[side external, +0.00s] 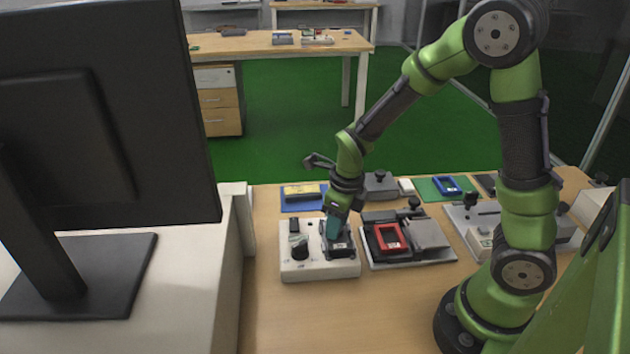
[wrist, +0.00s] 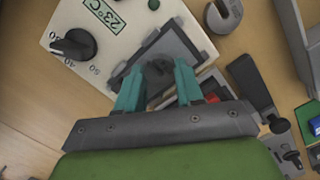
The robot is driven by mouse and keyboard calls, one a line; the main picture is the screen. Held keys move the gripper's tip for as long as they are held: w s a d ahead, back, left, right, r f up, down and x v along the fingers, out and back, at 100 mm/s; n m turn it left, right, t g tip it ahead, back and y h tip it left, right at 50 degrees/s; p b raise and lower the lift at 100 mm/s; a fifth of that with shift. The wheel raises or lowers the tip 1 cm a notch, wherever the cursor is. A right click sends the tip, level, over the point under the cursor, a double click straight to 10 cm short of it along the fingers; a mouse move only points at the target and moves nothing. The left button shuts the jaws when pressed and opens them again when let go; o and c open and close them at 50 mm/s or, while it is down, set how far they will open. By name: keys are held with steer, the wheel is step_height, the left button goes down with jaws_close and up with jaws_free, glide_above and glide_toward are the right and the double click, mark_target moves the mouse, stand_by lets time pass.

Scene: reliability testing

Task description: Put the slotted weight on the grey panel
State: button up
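My gripper (wrist: 158,80) points down over the right part of a white control box; it also shows in the side view (side external: 333,228). Its two teal fingers are apart. A dark rounded shape (wrist: 159,70) shows between the fingertips; it is too dark to tell what it is or whether it is gripped. Below is a grey square panel (wrist: 185,46) in the box top, partly hidden by the fingers. A grey disc with a dark notch (wrist: 222,17), perhaps the slotted weight, lies on the table beyond the box in the wrist view. I cannot make it out in the side view.
The white box (side external: 306,270) has a black knob (side external: 300,248) and a 23°C display (wrist: 103,14). To its right stands a fixture with a red frame (side external: 389,238) and a black lever (wrist: 249,80). A monitor (side external: 110,110) stands at left. The front table is clear.

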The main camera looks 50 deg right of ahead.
mark_target(343, 230)
steer(key=o, duration=0.4)
steer(key=shift+r, duration=0.1)
step_height(343, 230, up, 11)
steer(key=s, duration=0.1)
steer(key=s+a+r+n+t, duration=0.1)
steer(key=s+r+n+t, duration=0.1)
steer(key=n, duration=0.7)
steer(key=s+a+r+n+t+y, duration=0.1)
steer(key=s+a+r+n+t, duration=0.1)
steer(key=n, duration=0.8)
steer(key=s+a+r+n+t, duration=0.1)
steer(key=s+r+n, duration=0.3)
steer(key=n, duration=0.6)
steer(key=shift+s+a+r+t+y, duration=0.2)
steer(key=shift+s+a+t+y, duration=0.1)
steer(key=shift+s+a+t, duration=0.25)
steer(key=shift+d, duration=0.1)
